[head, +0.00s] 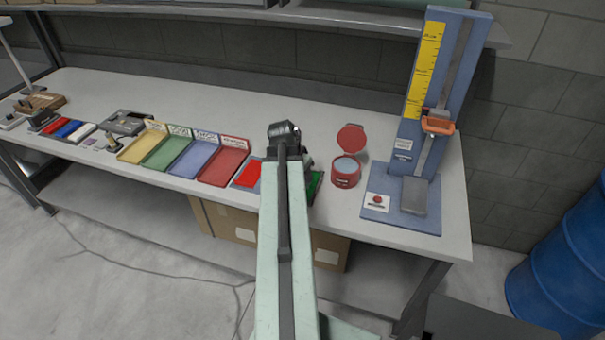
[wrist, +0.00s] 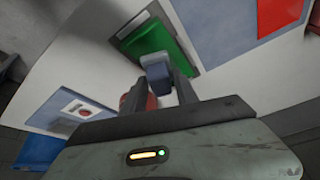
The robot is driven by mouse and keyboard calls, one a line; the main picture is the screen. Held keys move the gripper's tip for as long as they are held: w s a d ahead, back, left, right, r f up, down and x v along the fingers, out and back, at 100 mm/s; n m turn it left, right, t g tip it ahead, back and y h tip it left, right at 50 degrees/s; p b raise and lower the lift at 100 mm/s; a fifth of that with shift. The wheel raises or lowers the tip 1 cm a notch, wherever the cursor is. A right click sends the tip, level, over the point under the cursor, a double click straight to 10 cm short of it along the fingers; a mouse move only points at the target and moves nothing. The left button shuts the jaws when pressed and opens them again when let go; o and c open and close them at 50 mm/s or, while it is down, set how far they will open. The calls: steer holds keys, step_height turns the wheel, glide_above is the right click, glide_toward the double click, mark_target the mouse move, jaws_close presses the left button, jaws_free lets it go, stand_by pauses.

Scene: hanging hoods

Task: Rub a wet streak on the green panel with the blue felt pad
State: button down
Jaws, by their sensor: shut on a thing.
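The green panel (wrist: 160,42) lies on the worktop, upper middle in the wrist view. In the head view only a strip of the green panel (head: 316,188) shows to the right of my arm. My gripper (wrist: 158,80) is shut on the blue felt pad (wrist: 156,68), which sits between the two fingers. The pad overlaps the panel's near edge in the wrist view; I cannot tell whether they touch. No wet streak can be made out on the visible green.
Right of the panel stands an open red tub (head: 346,172), then a blue upright stand (head: 425,100) with an orange slider. To the left are a red panel (head: 248,174) and several coloured trays (head: 222,165). Open worktop (head: 240,110) lies behind.

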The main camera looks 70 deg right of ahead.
steer(key=shift+r+p, duration=0.6)
steer(key=shift+r, duration=0.4)
step_height(320, 180, up, 3)
steer(key=p, duration=0.3)
steer(key=shift+r, duration=0.15)
